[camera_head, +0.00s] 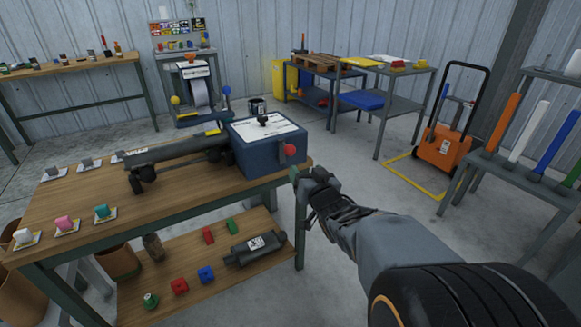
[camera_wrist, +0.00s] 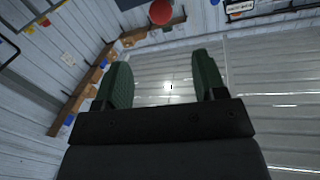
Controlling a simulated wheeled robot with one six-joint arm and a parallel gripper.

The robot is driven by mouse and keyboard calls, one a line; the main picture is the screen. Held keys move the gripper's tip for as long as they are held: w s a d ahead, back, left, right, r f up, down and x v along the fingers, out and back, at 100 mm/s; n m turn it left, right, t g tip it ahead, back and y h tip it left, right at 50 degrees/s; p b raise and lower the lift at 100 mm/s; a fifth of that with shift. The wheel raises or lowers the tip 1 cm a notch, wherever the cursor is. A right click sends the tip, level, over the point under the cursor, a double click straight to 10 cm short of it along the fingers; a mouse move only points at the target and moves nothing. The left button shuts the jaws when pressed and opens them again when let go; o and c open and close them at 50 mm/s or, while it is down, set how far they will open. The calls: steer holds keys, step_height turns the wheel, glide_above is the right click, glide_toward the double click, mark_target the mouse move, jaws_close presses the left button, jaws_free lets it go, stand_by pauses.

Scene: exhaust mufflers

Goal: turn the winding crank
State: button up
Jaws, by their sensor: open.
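A blue box (camera_head: 254,152) with a white label and a black knob on top stands at the right end of the wooden workbench. A red ball knob (camera_head: 288,149) sticks out from its side; I cannot tell whether a crank arm carries it. A red ball (camera_wrist: 160,12) also shows at the top of the wrist view, beyond my fingertips. My gripper (camera_head: 300,176) is just below and right of the knob, apart from it. In the wrist view my gripper (camera_wrist: 160,82) has its two green fingers spread with nothing between them.
A dark muffler tube (camera_head: 180,150) lies on the workbench (camera_head: 90,195), left of the box. A lower shelf (camera_head: 220,285) holds a small muffler and coloured blocks. An orange cart (camera_head: 442,145) and a rack of coloured tubes (camera_head: 525,135) stand right. Floor between is clear.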

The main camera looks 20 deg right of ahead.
mark_target(292, 152)
steer(key=w, duration=0.4)
steer(key=w+b, duration=0.1)
steer(key=w, duration=0.4)
steer(key=w+d+b, duration=0.1)
steer(key=w, duration=0.3)
steer(key=shift+w+d+f, duration=0.1)
steer(key=shift+w+f, duration=0.15)
steer(key=shift+w, duration=0.15)
jaws_close()
